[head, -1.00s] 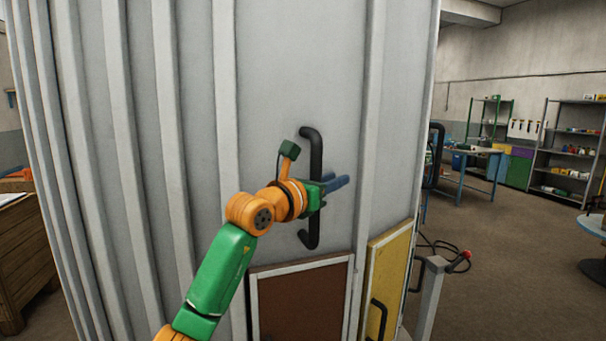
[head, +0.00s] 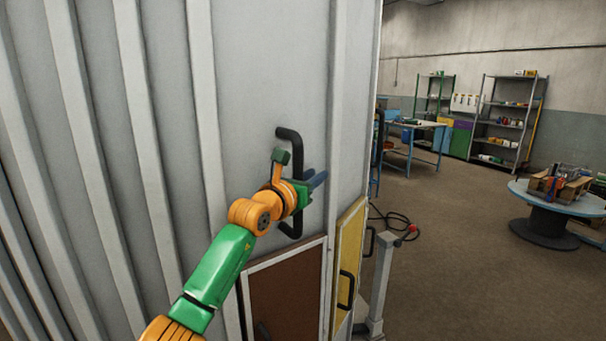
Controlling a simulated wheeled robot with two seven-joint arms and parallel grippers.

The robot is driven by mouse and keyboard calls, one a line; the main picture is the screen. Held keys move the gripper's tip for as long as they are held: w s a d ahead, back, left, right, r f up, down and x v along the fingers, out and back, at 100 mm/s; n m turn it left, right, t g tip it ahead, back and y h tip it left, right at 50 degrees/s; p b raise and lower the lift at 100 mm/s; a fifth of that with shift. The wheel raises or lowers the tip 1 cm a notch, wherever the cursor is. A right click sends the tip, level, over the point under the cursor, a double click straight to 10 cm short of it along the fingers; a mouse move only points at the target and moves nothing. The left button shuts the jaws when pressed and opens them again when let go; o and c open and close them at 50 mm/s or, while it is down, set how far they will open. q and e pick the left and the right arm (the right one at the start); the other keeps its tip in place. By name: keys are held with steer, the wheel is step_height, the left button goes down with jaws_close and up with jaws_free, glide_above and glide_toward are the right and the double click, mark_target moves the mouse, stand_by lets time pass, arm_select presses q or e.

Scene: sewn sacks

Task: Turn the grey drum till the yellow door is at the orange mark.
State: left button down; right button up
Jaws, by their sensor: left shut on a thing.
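The grey drum (head: 265,70) fills the left and middle of the head view, with upright ribs. A black bar handle (head: 291,228) stands on its side. My left gripper (head: 316,181) is shut on this handle about midway up, its blue fingers reaching past the bar. The yellow door (head: 350,250) with a pale frame and a black handle is low on the drum, right of the gripper, seen at a steep angle. A brown door (head: 288,292) is just left of it. I see no orange mark. My right gripper is not in view.
A grey post (head: 383,275) with a red knob stands close right of the yellow door, a dark cable behind it. A round blue table (head: 522,190) with boxes is at the right. Shelves (head: 510,115) and a workbench are at the back. Open brown floor lies between.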

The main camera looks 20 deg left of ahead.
arm_select(q)
steer(key=c, duration=1)
jaws_free()
steer(key=shift+d+f, duration=0.2)
steer(key=shift+f, duration=0.25)
steer(key=o, duration=0.3)
steer(key=shift+d+r, duration=0.1)
steer(key=shift+d, duration=0.1)
steer(key=shift+d+r, duration=0.2)
steer(key=shift+d, duration=0.05)
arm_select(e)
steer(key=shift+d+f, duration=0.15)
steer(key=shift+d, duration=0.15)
arm_select(q)
steer(key=shift+a, duration=0.2)
steer(key=b+v, duration=0.6)
steer(key=shift+s+a+f, duration=0.15)
steer(key=shift+s+a, duration=0.05)
steer(key=shift+s, duration=0.35)
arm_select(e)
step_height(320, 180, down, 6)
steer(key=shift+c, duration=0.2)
